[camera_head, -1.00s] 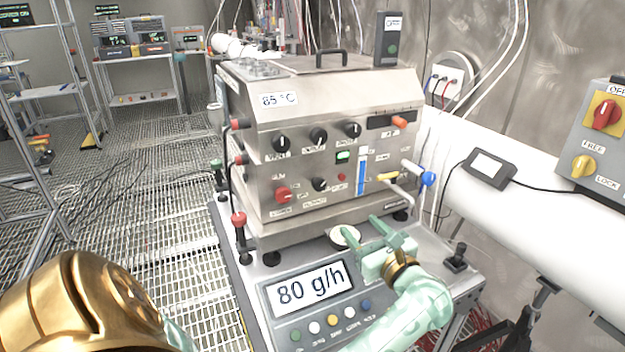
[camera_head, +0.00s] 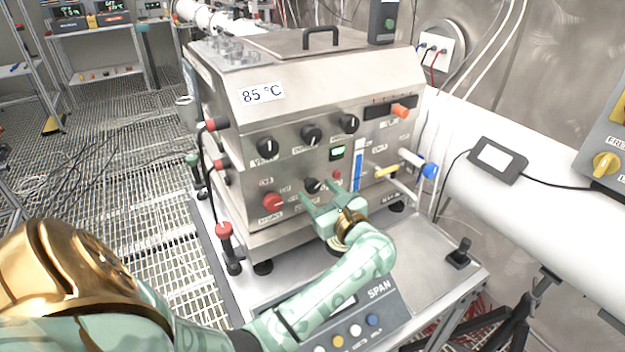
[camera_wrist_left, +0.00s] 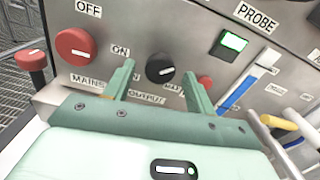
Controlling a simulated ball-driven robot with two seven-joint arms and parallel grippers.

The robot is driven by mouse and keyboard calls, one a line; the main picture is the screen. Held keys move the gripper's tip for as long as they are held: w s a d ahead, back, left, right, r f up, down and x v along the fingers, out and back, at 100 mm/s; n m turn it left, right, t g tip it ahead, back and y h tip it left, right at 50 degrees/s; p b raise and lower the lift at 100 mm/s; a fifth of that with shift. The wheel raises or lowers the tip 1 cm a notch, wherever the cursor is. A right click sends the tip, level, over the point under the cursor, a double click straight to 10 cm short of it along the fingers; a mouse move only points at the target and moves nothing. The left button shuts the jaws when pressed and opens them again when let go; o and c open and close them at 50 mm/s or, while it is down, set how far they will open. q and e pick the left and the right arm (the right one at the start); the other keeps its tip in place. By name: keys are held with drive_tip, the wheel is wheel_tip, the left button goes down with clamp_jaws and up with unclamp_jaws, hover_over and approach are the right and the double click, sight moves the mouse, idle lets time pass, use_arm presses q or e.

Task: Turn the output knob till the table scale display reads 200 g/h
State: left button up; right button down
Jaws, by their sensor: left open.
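The output knob (camera_head: 312,185) is a small black knob low on the steel machine's front. In the left wrist view the black knob (camera_wrist_left: 160,68) has a white pointer line and the OUTPUT label under it. My left gripper (camera_head: 318,193) is in front of it, fingers open on either side of the knob. In the wrist view the left gripper (camera_wrist_left: 160,72) shows a gap between each finger and the knob. The table scale (camera_head: 400,306) is at the bottom, and my left arm covers its display, so the reading is hidden. My right gripper is not in view.
A red mains knob (camera_head: 273,201) sits left of the output knob. A small red button (camera_wrist_left: 205,82) is close by the right finger. A yellow-handled tap (camera_head: 386,172) and blue valve (camera_head: 430,171) stick out at right. A white cup is under my wrist.

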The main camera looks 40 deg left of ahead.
use_arm(q)
drive_tip(key=shift+w+a, duration=0.1)
drive_tip(key=shift+a, duration=0.25)
drive_tip(key=shift+d, duration=0.1)
drive_tip(key=c, duration=1)
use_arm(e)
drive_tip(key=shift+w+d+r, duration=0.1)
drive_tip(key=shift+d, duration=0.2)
use_arm(q)
drive_tip(key=shift+r+m, duration=0.1)
drive_tip(key=shift+m, duration=0.2)
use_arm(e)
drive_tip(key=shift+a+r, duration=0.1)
use_arm(q)
drive_tip(key=m+p, duration=0.1)
drive_tip(key=m, duration=0.1)
drive_tip(key=shift+m+p, duration=0.3)
drive_tip(key=shift+p, duration=0.05)
drive_tip(key=m+p, duration=0.1)
drive_tip(key=m, duration=0.1)
drive_tip(key=shift+m+p, duration=0.3)
drive_tip(key=shift+m, duration=0.1)
drive_tip(key=shift+m+p, duration=0.45)
drive_tip(key=shift+m, duration=0.45)
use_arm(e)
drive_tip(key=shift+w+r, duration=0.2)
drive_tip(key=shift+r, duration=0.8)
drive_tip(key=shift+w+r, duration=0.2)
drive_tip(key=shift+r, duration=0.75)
